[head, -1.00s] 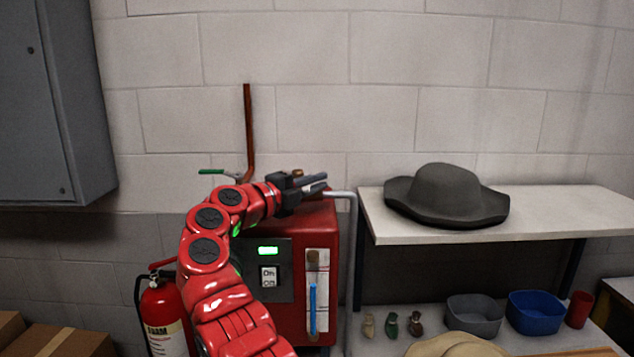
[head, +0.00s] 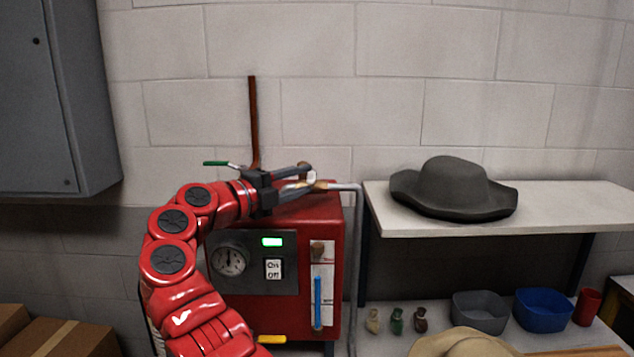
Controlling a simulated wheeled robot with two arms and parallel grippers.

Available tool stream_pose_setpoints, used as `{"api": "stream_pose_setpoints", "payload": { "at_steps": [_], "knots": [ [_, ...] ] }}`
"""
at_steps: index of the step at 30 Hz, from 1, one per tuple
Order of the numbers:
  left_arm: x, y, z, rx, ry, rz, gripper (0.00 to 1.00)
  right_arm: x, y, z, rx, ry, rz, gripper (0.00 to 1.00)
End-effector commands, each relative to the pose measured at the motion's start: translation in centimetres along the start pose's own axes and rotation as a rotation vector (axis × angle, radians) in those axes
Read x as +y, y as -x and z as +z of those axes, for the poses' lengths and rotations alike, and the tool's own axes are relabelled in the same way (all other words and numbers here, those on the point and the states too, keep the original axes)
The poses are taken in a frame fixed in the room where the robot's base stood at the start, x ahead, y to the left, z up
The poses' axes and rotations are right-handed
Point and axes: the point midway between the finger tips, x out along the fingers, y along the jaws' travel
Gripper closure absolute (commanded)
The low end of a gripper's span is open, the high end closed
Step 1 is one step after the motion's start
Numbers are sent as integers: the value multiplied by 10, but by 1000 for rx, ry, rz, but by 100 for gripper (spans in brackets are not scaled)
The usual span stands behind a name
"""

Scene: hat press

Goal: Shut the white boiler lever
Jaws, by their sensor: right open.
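The red boiler (head: 325,215) stands against the wall, with a gauge, a lit green display and an On/Off switch on its front. A small white piece (head: 311,177), which looks like the white lever, shows on top of the boiler near the brass fitting and grey pipe. My right gripper (head: 306,176) is open above the boiler's top, its fingers pointing right. The white piece is at its fingertips and seems to lie between them; I cannot tell whether they touch. My left gripper is not in view.
A green-handled lever (head: 216,163) is on the pipe at the boiler's back left. A yellow handle (head: 272,339) shows low on the boiler. A grey hat (head: 453,187) lies on the white shelf (head: 590,205) at right. A grey cabinet (head: 50,100) hangs at left.

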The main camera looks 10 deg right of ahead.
Motion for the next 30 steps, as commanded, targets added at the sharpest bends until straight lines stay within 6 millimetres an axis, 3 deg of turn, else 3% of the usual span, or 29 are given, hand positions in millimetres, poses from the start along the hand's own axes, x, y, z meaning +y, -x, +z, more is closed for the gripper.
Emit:
{"api": "stream_pose_setpoints", "payload": {
  "at_steps": [1,6,12,18,27,30],
  "knots": [
    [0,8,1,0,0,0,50,4,16,2,-8,0,-1,57],
    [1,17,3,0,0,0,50,2,60,1,-7,0,-2,57],
    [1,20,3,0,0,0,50,0,97,1,-5,1,0,57],
    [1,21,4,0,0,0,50,0,111,1,-4,0,-1,57],
    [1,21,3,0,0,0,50,0,112,1,-3,0,-1,57],
    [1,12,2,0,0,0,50,-9,112,1,-3,0,-1,57]
  ]
}}
